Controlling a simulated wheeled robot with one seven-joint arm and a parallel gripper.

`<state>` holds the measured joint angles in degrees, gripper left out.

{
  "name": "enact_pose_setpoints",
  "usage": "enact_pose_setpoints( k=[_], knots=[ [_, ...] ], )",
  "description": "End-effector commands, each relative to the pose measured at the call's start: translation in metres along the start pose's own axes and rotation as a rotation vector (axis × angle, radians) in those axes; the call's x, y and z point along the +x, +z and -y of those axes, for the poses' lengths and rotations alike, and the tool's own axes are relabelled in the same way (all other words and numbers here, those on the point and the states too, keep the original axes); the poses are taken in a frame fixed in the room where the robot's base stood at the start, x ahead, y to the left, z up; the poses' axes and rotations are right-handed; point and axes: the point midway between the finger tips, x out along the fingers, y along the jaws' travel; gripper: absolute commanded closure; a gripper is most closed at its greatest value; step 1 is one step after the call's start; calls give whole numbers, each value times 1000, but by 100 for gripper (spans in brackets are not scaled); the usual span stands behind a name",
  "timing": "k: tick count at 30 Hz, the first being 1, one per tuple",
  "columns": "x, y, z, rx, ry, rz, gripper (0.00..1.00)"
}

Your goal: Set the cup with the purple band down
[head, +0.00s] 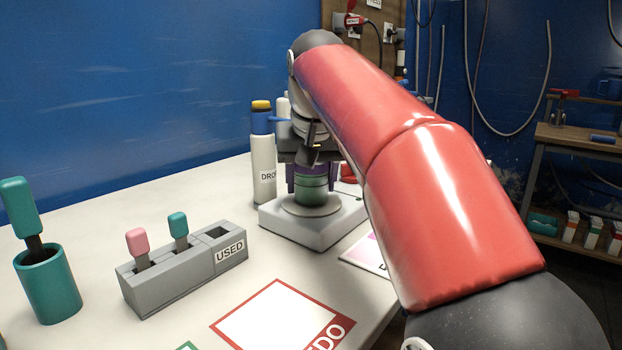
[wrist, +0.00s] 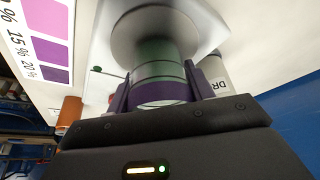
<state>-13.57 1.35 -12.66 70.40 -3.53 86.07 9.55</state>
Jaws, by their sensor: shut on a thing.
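The cup with the purple band (wrist: 158,70) is between the two fingers of my gripper (wrist: 158,88) in the wrist view. It looks see-through with a green tint, and the purple band is at the end nearest my palm. In the head view the cup (head: 312,188) is upright over the round plate of a grey block (head: 288,232), with my gripper (head: 309,178) around its upper part. The cup's base looks at or very close to the plate; I cannot tell whether it touches. My arm and wrist hide part of the cup from the head camera.
A white bottle labelled DRO (head: 263,165) stands close left of the block. A grey rack labelled USED (head: 185,268) holds pink and teal-handled tools. A teal pot (head: 48,285) is at left. A red-framed card (head: 280,318) lies in front. A purple colour chart (wrist: 50,45) lies beside the block.

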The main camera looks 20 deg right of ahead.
Motion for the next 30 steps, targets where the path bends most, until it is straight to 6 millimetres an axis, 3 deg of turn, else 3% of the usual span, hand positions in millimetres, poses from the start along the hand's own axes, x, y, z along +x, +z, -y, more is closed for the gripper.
enact_pose_setpoints(
  k=[1, 2, 6, 17, 20, 30],
  knots=[
    [2, 1, 0, 0, 0, -1, 80],
    [2, 1, 0, 0, 0, 0, 44],
    [1, 1, 0, 0, 0, 0, 26],
    [-4, -1, 0, 0, 0, 0, 26],
    [-17, -2, 0, 0, 0, -2, 26],
    [-88, -2, 0, 2, 0, -3, 26]
  ],
)
